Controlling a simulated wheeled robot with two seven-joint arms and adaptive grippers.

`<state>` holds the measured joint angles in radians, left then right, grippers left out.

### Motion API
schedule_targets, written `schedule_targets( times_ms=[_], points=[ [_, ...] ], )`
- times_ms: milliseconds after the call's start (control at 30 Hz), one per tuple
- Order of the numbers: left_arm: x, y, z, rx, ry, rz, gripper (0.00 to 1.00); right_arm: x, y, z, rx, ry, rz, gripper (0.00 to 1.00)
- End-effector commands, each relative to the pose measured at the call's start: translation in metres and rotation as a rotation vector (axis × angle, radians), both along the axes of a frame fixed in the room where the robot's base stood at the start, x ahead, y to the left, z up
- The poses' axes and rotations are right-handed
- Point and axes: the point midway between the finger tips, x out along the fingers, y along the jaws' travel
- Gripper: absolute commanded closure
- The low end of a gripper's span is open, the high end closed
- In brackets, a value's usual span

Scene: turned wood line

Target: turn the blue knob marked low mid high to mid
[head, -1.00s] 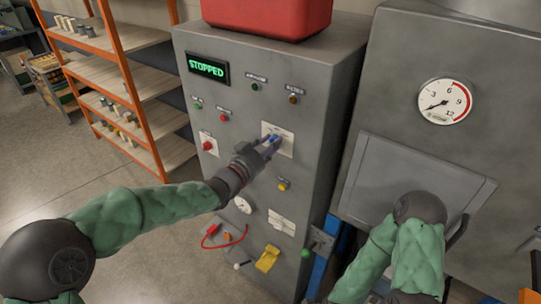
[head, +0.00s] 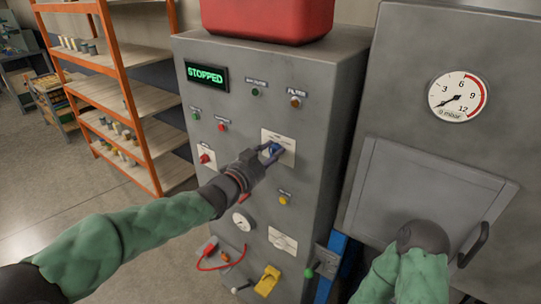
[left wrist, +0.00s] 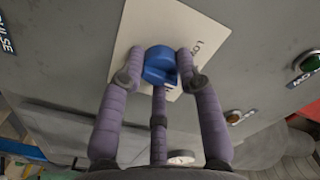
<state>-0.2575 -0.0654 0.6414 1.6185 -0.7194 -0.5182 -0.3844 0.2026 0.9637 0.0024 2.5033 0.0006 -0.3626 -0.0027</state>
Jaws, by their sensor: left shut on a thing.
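The blue knob (head: 273,149) sits on a pale label plate (head: 288,156) on the front of the grey control cabinet. My left gripper (head: 268,154) is at the knob, with its fingers shut around it. In the left wrist view the blue knob (left wrist: 160,66) lies between the purple fingers of my left gripper (left wrist: 158,75). Part of the word "Low" shows on the plate (left wrist: 205,35); the other marks are hidden or too small to read, so I cannot tell the knob's setting.
The cabinet bears a green "STOPPED" display (head: 207,75), several small buttons and a yellow switch (head: 267,281). A red box (head: 268,20) stands on top. A machine with a round gauge (head: 458,97) is at right, and an orange shelf (head: 118,95) at left.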

Motion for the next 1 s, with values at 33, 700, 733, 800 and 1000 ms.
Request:
schedule_targets(
  times_ms=[33, 700, 733, 800, 1000],
  points=[
    [0.0, 0.0, 0.012, -0.008, -0.021, -0.001, 0.98, 0.0, 0.0, 0.001, 0.0, 0.0, 0.0, 1.0],
    [-0.002, 0.002, 0.004, -0.005, -0.006, 0.0, 0.42, 0.0, 0.0, 0.0, 0.0, 0.0, 0.0, 1.0],
    [-0.004, 0.003, 0.004, -0.005, -0.006, 0.0, 0.42, 0.0, 0.0, 0.0, 0.0, 0.0, 0.0, 1.0],
    [-0.008, 0.007, 0.004, -0.005, -0.007, 0.001, 0.42, 0.0, 0.0, 0.0, 0.0, 0.0, 0.0, 1.0],
    [-0.034, 0.026, 0.005, -0.005, -0.008, 0.003, 0.42, 0.0, 0.0, 0.0, 0.0, 0.0, 0.0, 1.0]
  ],
)
